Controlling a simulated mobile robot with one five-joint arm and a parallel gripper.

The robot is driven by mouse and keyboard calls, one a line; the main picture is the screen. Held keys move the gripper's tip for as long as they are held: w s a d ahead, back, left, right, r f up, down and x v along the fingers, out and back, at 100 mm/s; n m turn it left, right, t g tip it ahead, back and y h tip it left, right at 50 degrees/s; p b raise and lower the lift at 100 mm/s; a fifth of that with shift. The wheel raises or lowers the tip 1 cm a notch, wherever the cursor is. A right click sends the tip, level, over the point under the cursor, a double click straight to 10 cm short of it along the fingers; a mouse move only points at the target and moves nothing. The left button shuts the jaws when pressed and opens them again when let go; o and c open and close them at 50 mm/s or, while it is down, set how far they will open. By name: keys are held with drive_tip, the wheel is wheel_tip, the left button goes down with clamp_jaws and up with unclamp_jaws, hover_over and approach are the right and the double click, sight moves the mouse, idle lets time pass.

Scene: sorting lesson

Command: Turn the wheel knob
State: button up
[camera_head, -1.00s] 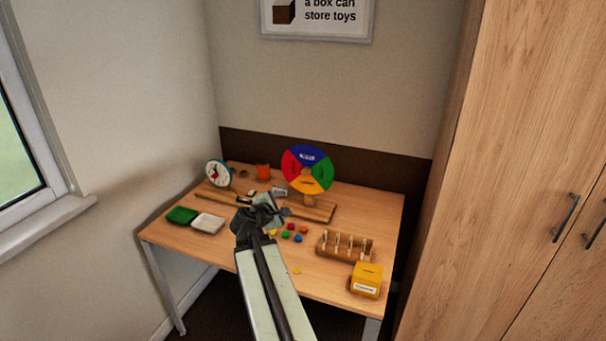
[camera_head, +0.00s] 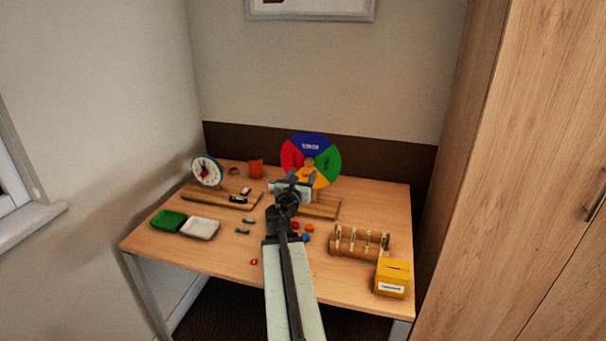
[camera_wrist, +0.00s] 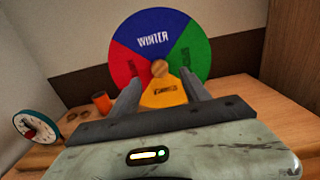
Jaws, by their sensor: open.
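The season wheel (camera_head: 326,155) stands upright at the back of the table, with blue, green, yellow and red sectors. In the wrist view the wheel (camera_wrist: 187,38) shows its blue sector, marked WINTER, at the top. The round wooden wheel knob (camera_wrist: 160,68) is at its centre. My gripper (camera_head: 297,177) is open and points at the wheel from the front. In the wrist view my gripper's fingers (camera_wrist: 158,83) stand apart, with the knob seen between and slightly above their tips. I see no contact with the knob. The wheel's wooden base (camera_head: 322,208) is partly hidden behind my arm.
A toy clock (camera_head: 207,170) and an orange cup (camera_head: 256,167) stand at the back left. Green (camera_head: 167,221) and white (camera_head: 201,228) trays lie at the left. A wooden rack (camera_head: 358,243) and a yellow box (camera_head: 391,278) stand at the right. Small coloured pieces lie around my arm.

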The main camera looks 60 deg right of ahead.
sight(309, 163)
drive_tip(key=x, duration=0.8)
drive_tip(key=shift+w+f, duration=0.15)
drive_tip(key=shift+f, duration=0.15)
